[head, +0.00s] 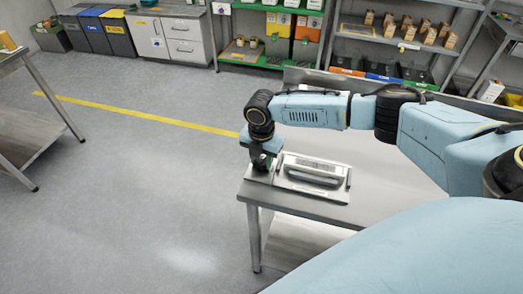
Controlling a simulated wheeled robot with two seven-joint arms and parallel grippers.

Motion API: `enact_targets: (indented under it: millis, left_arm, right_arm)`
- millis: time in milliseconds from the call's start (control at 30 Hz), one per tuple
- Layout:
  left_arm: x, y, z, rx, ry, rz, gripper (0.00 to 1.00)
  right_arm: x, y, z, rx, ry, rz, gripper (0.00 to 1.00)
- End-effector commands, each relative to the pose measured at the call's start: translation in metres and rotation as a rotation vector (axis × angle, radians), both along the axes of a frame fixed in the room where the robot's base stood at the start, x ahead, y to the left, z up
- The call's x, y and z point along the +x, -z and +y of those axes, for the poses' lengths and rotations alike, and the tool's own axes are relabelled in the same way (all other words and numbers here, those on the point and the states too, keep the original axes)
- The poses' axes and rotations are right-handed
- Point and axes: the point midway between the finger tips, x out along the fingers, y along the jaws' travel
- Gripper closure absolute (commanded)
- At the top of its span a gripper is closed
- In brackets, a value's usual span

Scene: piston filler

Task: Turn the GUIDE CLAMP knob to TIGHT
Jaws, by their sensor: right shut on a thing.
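My right arm reaches in from the right, and my right gripper (262,167) points down at the left end of the metal machine (318,172) on the steel table. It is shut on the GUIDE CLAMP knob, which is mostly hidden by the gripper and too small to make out. The knob's marks and its pointer cannot be read from here. The machine is a low, flat metal unit with a long raised part on top, just right of the gripper. My left gripper is not in view.
The steel table (400,195) is bare right of the machine, under my arm. Behind are shelves with bins and small boxes (428,28), grey cabinets (170,40) and waste bins (108,32). Another table (20,100) stands at the left. The floor between is clear.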

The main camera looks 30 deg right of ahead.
Motion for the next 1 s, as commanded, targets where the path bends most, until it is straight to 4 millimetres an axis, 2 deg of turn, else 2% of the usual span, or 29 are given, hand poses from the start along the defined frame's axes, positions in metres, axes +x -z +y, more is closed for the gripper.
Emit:
enact_targets:
  millis: [33, 300, 1000]
  left_arm:
    - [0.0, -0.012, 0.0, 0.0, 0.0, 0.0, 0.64]
    - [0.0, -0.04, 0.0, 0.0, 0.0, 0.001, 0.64]
    - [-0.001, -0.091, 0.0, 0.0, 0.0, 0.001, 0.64]
  right_arm:
    - [-0.001, -0.005, 0.0, 0.001, 0.048, 0.003, 0.88]
    - [0.0, -0.004, 0.0, -0.001, 0.306, 0.003, 0.88]
    - [0.002, -0.002, -0.001, -0.003, 0.941, 0.001, 0.88]
